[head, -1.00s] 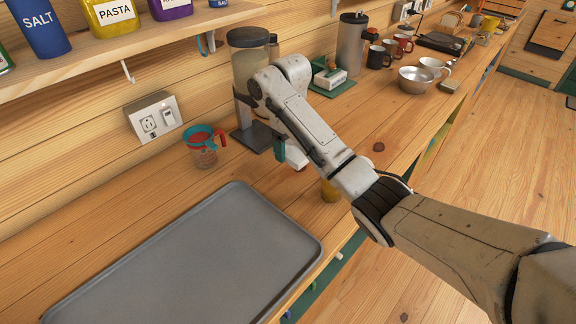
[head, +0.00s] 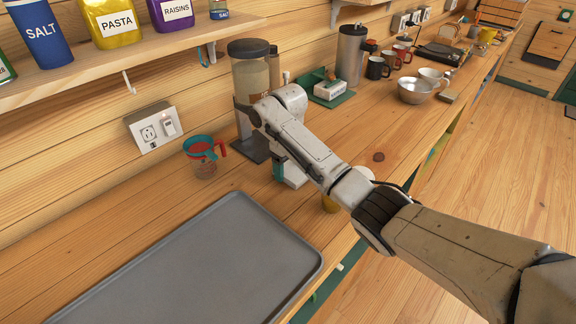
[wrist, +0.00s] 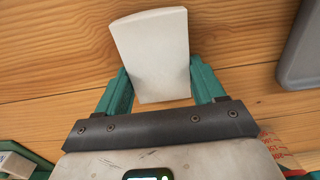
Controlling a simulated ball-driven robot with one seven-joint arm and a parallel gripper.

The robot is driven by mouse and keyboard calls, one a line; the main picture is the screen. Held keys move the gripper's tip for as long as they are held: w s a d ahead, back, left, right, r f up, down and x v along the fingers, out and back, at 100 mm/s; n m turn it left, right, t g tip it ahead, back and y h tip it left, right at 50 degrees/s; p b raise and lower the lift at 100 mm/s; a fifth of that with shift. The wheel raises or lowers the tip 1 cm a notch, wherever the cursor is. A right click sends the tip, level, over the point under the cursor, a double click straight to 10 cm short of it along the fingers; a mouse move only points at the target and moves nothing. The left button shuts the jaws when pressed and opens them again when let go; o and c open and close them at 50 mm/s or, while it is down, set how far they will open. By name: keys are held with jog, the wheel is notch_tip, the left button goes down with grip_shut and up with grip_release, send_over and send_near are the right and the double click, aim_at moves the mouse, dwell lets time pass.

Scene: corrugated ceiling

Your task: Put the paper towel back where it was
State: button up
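The paper towel, a pale, slightly tapered block-like piece (wrist: 152,50), sits between the two green fingers of my gripper (wrist: 162,85) in the wrist view. Both fingers lie against its sides, and its far end sticks out past them. In the head view my gripper (head: 280,168) points down over the counter, between the red measuring cup and my arm. A pale part of the paper towel (head: 295,177) shows beside the green finger, low over the wood. I cannot tell whether it touches the counter. My arm hides part of it.
A grey tray (head: 205,265) lies in front. A red measuring cup (head: 204,160) stands left of my gripper, and a tall clear dispenser (head: 250,75) stands behind it. Bare counter (head: 345,125) lies beyond the arm.

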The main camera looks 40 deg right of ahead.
aim_at(288, 169)
jog(key=o, duration=0.4)
jog(key=shift+r, duration=0.1)
notch_tip(288, 169, up, 12)
jog(key=p, duration=0.4)
dwell(0.3)
